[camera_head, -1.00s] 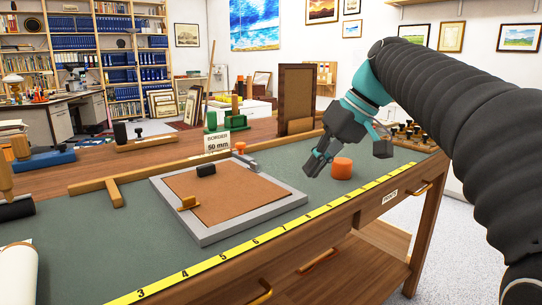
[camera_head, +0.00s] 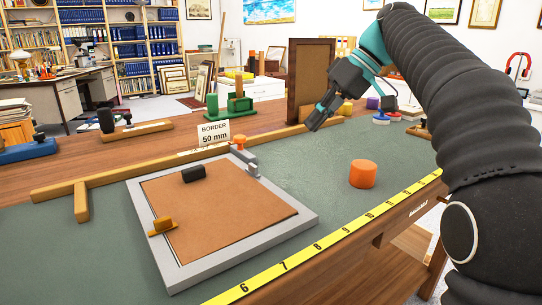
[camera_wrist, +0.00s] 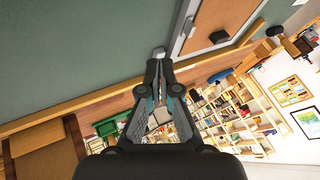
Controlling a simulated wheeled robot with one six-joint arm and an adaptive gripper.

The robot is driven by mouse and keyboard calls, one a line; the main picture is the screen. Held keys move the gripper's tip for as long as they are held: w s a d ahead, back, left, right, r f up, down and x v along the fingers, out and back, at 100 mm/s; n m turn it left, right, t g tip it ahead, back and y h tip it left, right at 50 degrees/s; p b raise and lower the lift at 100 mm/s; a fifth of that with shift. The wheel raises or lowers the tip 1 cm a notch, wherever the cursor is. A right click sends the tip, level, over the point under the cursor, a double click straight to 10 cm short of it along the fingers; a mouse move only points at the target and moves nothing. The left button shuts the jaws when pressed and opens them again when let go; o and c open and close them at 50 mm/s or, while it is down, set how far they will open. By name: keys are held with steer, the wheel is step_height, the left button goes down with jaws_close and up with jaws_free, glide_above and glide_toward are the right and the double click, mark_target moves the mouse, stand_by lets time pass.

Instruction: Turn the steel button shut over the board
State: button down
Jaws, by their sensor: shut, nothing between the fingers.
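A brown board (camera_head: 220,207) lies inside a grey frame (camera_head: 307,217) on the green bench top. A small steel button (camera_head: 253,169) sits on the frame's right side near the far right corner; I cannot tell its exact angle to the board. In the wrist view the steel button (camera_wrist: 188,27) is a small grey piece on the frame, up and right of my fingertips. A black block (camera_head: 194,174) and a brass-coloured button (camera_head: 162,226) are at other edges. My gripper (camera_head: 314,122) is shut and empty, right of and beyond the frame's far corner, apart from the button.
An orange cylinder (camera_head: 362,174) stands right of the frame. A wooden rail (camera_head: 120,178) runs behind it, with a "BORDER 50 mm" card (camera_head: 214,132) beyond. A dark upright panel (camera_head: 311,75) stands behind my gripper. A yellow tape (camera_head: 318,247) lines the front edge.

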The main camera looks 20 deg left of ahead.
mark_target(253, 169)
steer(key=b+x, duration=0.1)
steer(key=x, duration=0.9)
steer(key=shift+s+r, duration=0.1)
steer(key=shift+s, duration=0.05)
steer(key=shift+s+a, duration=1.45)
steer(key=shift+s, duration=0.05)
steer(key=shift+d, duration=0.1)
